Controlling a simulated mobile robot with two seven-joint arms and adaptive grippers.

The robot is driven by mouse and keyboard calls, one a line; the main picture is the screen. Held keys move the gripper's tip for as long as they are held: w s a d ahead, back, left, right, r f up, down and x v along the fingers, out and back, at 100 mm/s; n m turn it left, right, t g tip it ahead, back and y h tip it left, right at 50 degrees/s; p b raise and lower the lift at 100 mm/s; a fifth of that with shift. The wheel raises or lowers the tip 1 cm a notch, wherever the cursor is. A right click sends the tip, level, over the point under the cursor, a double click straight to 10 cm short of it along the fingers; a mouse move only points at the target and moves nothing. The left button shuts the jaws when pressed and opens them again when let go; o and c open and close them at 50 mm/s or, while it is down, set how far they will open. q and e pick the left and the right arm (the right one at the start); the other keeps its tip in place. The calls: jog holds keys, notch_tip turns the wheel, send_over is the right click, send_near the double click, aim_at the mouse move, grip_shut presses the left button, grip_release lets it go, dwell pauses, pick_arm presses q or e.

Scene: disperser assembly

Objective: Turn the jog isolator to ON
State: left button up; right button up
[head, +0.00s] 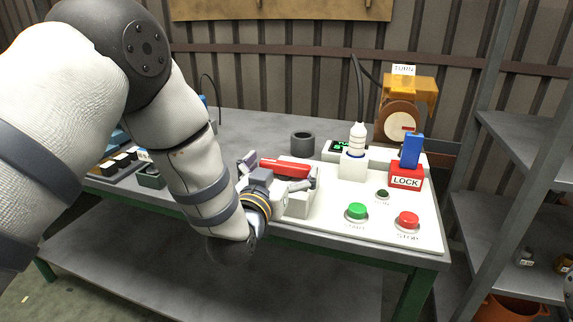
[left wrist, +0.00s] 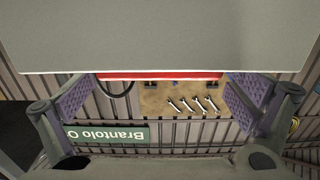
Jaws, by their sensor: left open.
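A red bar-shaped handle (head: 285,166) sits on a pale box (head: 298,207) at the left part of the white control panel (head: 330,232). It appears to be the isolator's handle; I read no label on it. My left gripper (head: 275,172) is open at the handle, with one finger on each side. In the left wrist view, my left gripper (left wrist: 160,100) has its purple-padded fingers spread wide. A red strip (left wrist: 160,76) shows between them under a large grey surface (left wrist: 160,35). Contact with the handle cannot be told.
On the panel are a green START button (head: 357,211), a red STOP button (head: 408,221), a red LOCK block (head: 405,177) with a blue piece (head: 411,150), and a white plug (head: 358,140). A dark cup (head: 302,144) stands behind. A metal shelf (head: 515,180) stands right.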

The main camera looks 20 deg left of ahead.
pick_arm(q)
jog(key=shift+w, duration=0.75)
jog(key=shift+c, duration=0.6)
jog(key=c, duration=0.7)
jog(key=shift+c, duration=0.2)
